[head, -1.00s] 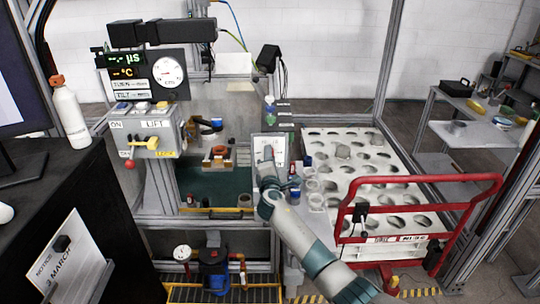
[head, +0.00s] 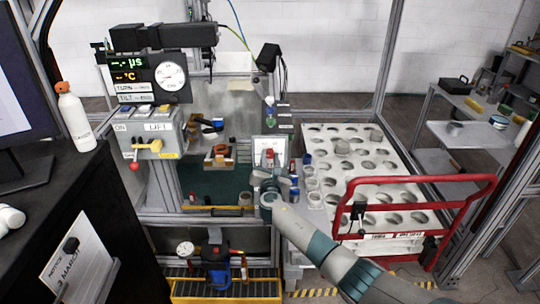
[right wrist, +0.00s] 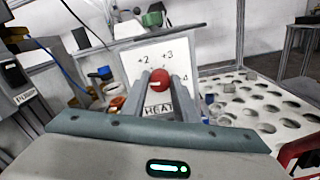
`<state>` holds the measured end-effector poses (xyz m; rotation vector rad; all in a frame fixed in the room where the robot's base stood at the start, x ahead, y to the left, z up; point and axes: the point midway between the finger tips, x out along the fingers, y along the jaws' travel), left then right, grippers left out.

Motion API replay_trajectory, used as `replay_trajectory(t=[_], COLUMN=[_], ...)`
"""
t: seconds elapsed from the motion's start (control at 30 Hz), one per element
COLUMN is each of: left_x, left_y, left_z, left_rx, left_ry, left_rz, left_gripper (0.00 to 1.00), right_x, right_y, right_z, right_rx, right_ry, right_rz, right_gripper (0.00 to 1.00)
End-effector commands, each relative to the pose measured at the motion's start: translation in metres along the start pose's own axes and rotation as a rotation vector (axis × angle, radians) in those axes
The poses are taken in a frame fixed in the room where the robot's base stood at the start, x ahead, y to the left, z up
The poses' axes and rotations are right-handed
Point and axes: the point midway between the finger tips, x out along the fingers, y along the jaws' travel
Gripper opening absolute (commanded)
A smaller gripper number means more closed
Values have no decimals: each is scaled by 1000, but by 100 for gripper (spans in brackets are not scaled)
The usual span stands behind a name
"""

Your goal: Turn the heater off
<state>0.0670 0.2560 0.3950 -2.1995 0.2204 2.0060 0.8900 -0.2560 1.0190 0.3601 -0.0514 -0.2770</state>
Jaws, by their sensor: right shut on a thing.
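The heater panel is a white plate (right wrist: 130,62) marked HEAT with numbers such as +2 and +3; in the head view it is the small white panel (head: 259,144) in the middle of the bench. A round red knob (right wrist: 160,79) sits at the centre of its dial, and also shows in the head view (head: 269,153). My right gripper (right wrist: 161,88) is shut on the red knob, with one grey finger on each side; in the head view it (head: 271,172) is just below the panel. The knob's pointer setting cannot be read surely. My left gripper is out of view.
A white tray with several round holes (head: 330,151) and a red-railed cart (head: 420,180) stand right of my arm.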

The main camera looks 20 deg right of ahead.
Motion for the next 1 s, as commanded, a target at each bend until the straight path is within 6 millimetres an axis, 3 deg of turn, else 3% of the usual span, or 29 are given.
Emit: replay_trajectory(t=[0.3,0.83,0.87,0.9,1.0], left_x=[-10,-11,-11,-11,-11], left_y=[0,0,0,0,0], left_z=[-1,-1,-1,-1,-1], left_rx=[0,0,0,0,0], left_ry=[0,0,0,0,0], left_rz=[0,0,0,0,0], left_gripper=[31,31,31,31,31], right_x=[-1,-1,-1,-1,-1], right_y=[0,-1,-1,-1,0], right_z=[-2,-4,-4,-4,-3], right_rx=[-155,-184,-184,-183,-183], right_ry=[4,5,5,5,3], right_rz=[0,0,0,0,0], right_gripper=[4,4,34,43,45])
